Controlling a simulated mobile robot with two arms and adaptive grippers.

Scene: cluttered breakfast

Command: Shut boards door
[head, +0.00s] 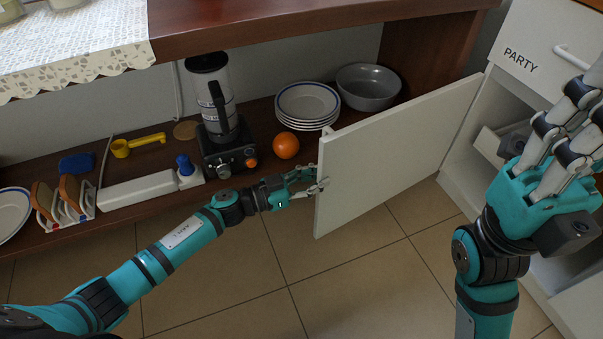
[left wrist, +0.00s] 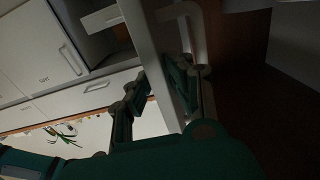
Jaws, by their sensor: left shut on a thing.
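The boards door (head: 390,145) is a white panel standing wide open in the head view, swung out from the white cabinet at the right. My left gripper (head: 308,187) is at its free edge and shut on it. In the left wrist view the door (left wrist: 158,60) is seen nearly edge-on, with the fingers of my left gripper (left wrist: 160,95) on either side. A pale handle (left wrist: 195,35) shows on the door's right side there. My right gripper (head: 575,110) is raised before the cabinet, apart from the door; its finger opening is unclear.
The white cabinet has a drawer front marked PARTY (head: 530,55) and an open interior. A low brown shelf holds an orange (head: 286,145), stacked plates (head: 307,103), a grey bowl (head: 368,88) and a blender (head: 222,115). Tiled floor (head: 345,265) is clear below the door.

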